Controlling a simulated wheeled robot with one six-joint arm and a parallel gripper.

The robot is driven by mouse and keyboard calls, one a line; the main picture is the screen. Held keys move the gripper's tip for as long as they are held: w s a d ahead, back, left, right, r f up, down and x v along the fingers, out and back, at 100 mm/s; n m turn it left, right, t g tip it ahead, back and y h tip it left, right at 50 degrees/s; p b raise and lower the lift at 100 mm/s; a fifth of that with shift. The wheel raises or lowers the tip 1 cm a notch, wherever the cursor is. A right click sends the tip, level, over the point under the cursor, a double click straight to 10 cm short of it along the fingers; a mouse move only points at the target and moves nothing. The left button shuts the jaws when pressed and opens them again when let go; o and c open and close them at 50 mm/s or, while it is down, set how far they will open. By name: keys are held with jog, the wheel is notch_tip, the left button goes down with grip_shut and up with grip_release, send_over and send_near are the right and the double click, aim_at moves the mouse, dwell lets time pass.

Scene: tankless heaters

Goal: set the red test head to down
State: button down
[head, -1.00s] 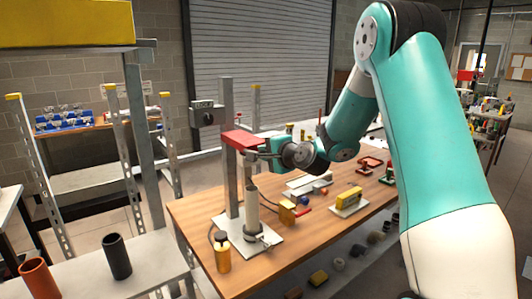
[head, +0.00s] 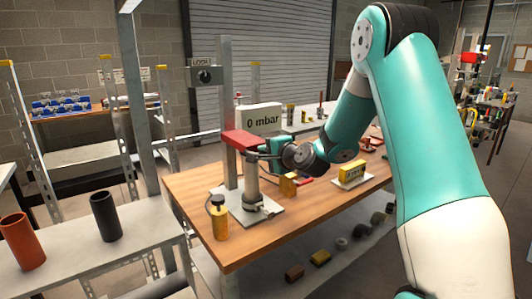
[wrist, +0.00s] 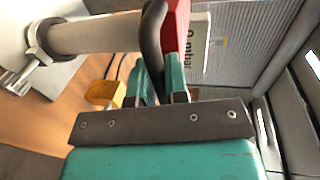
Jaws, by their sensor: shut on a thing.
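The red test head (head: 243,140) sits on a grey upright post (head: 229,100), right above a grey cylinder (head: 251,180) on a pale base plate. Its underside is at or very near the cylinder's top; I cannot tell whether they touch. My gripper (head: 263,156) is at the head's right side. In the wrist view the red head (wrist: 179,22) shows at the top, beside a dark curved handle (wrist: 153,40). My gripper's fingers (wrist: 160,82) are shut on this handle.
A white display (head: 261,119) reads "0 mbar" behind the head. A grey lock box (head: 205,76) is beside the post. Orange (head: 21,242) and black (head: 105,217) tubes stand on the left shelf.

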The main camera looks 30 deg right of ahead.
jog(key=shift+f, duration=0.15)
jog(key=c, duration=1.1)
grip_release()
jog(key=shift+c, duration=0.2)
jog(key=shift+s, duration=0.1)
jog(key=b+v, duration=0.7)
jog(key=v, duration=1)
jog(key=shift+s, duration=0.15)
